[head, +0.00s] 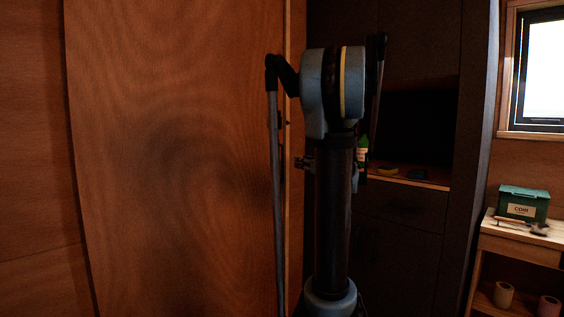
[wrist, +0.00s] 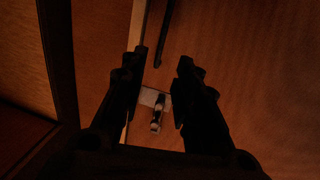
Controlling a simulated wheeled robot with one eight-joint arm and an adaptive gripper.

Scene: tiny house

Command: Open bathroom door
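The wooden door (head: 180,160) is a tall brown panel at the left of the head view. It also fills the right of the wrist view (wrist: 255,80). A small metal door handle (wrist: 155,118) on a light plate shows near its pale edge in the wrist view. My gripper (wrist: 161,68) is open, its two dark fingers spread apart. The handle appears in the gap between the fingers; I cannot tell how far it lies beyond them, and no contact is visible. In the head view my arm hides most of the gripper and handle area.
A wooden stand (head: 510,240) carries a green box (head: 524,203) below a window (head: 543,70). A dark bar (wrist: 164,30) lies beyond the fingers.

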